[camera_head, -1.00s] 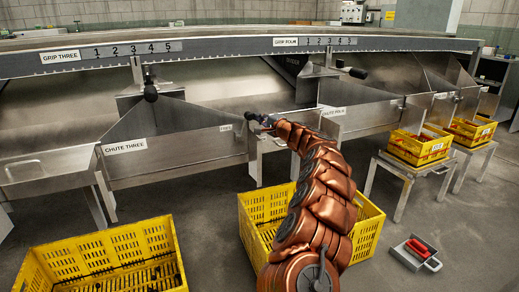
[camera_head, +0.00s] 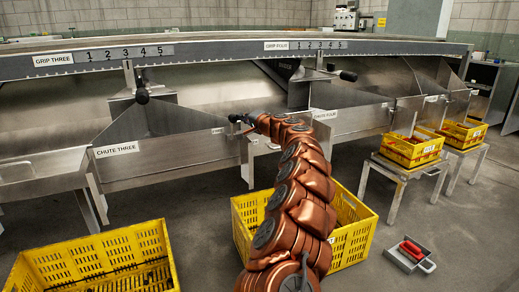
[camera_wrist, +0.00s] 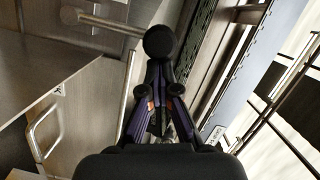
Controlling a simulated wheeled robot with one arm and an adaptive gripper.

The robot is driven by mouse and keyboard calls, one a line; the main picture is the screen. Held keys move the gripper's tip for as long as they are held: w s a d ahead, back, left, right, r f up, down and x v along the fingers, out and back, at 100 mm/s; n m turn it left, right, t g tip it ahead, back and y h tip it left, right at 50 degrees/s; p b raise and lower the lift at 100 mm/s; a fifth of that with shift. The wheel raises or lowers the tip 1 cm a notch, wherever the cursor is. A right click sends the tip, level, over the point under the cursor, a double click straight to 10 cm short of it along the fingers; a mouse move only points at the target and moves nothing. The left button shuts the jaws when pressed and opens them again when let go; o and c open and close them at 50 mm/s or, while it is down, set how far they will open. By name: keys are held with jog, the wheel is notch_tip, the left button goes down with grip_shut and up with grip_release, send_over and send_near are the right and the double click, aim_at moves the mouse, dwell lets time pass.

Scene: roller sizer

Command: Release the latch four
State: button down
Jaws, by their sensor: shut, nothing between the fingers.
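My gripper (camera_head: 238,118) reaches to the metal front between chute three and chute four (camera_head: 357,122). In the wrist view my gripper (camera_wrist: 159,88) is shut and empty, with its dark fingers together. A black ball knob (camera_wrist: 160,42) on a metal rod (camera_wrist: 112,23) shows just past the fingertips; whether they touch it I cannot tell. No label reading latch four is legible. In the head view my arm and gripper hide what lies right at the fingertips.
Black-knobbed levers stand below grip three (camera_head: 142,96) and grip four (camera_head: 349,76). Yellow crates stand on the floor, at front left (camera_head: 95,258) and under my arm (camera_head: 352,240). Smaller yellow crates (camera_head: 410,153) sit on stands at right. A bent bar handle (camera_wrist: 38,128) shows in the wrist view.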

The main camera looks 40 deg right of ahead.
jog(key=shift+w+a, duration=0.1)
jog(key=s+d+r+p, duration=0.1)
jog(key=s+d+p, duration=0.3)
jog(key=s, duration=0.6)
jog(key=shift+s+d+r, duration=0.2)
jog(key=shift+s+r, duration=0.15)
jog(key=shift+s, duration=0.05)
dwell(1.2)
jog(key=shift+r, duration=0.1)
dwell(0.4)
